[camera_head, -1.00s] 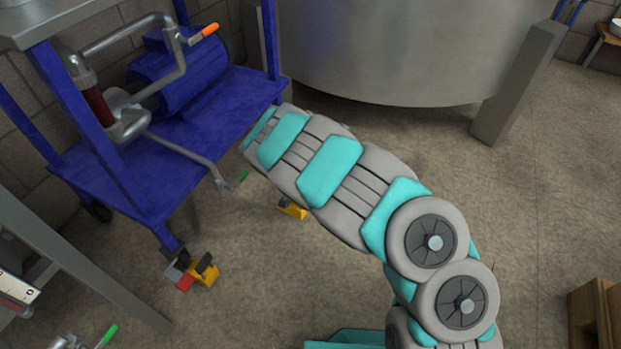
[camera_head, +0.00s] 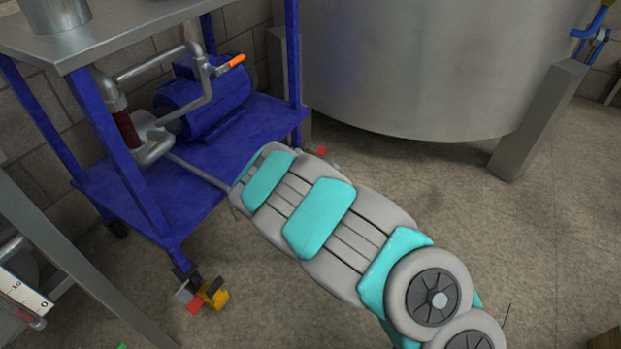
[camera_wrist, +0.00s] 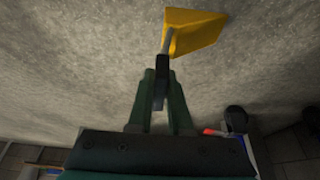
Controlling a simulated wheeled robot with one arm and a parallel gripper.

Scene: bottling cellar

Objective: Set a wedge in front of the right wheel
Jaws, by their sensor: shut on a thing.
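In the wrist view a yellow wedge (camera_wrist: 195,33) hangs by a thin stem and dark grip from my gripper (camera_wrist: 160,88), which is shut on that grip. The floor lies behind the wedge. A black wheel (camera_wrist: 235,118) with a red part beside it is at the lower right of the wrist view, apart from the wedge. In the head view my arm hides my gripper, the held wedge and most of the trolley's right front corner. A red part (camera_head: 321,151) shows just beyond the arm. Another yellow wedge (camera_head: 213,293) is at the trolley's left front wheel.
The blue trolley (camera_head: 188,205) carries a pump and pipes on its lower shelf. A large steel tank (camera_head: 420,70) with a broad leg (camera_head: 540,120) stands behind on the right. A metal frame (camera_head: 70,270) is at the left. Floor on the right is open.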

